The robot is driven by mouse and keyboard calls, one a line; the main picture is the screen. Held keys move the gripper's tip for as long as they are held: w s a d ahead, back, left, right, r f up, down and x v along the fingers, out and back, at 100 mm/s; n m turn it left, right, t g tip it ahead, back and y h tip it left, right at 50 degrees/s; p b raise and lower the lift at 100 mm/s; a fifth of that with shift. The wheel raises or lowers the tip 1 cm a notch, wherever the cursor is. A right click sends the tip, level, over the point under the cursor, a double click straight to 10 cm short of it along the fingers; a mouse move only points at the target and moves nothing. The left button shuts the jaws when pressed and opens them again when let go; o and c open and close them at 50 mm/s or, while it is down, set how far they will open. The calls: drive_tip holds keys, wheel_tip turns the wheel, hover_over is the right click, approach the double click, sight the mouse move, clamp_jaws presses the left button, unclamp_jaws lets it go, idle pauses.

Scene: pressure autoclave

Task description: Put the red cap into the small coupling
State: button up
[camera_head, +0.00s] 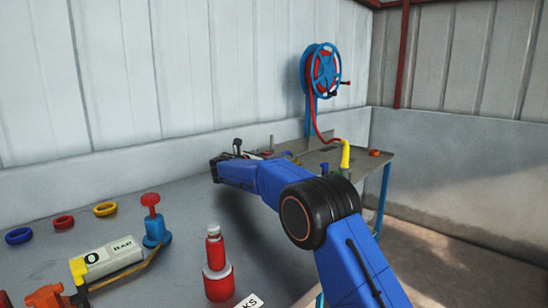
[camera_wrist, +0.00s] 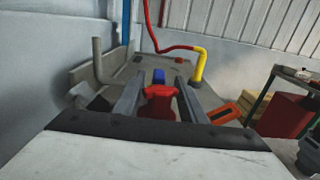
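In the wrist view my gripper (camera_wrist: 160,86) reaches forward over a grey bench, its two grey fingers either side of a red piece. This piece looks like the red cap (camera_wrist: 160,101); its wide top appears to touch both fingers. A small blue fitting (camera_wrist: 158,76) shows just beyond it, between the fingertips; it may be the small coupling. I cannot tell whether cap and fitting touch. In the head view a blue fitting (camera_head: 324,168) stands on the far bench, right of my gripper end. The cap is not clearly seen there.
A yellow hose end (camera_head: 345,155) with a red hose stands close right of the blue fitting. A red ring (camera_head: 374,153) lies beyond. An orange piece (camera_wrist: 222,115) lies right of my fingers. A bent grey pipe (camera_wrist: 99,62) rises left.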

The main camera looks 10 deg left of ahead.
drive_tip(key=v, duration=1.1)
drive_tip(key=shift+s+a, duration=0.15)
drive_tip(key=shift+a, duration=0.05)
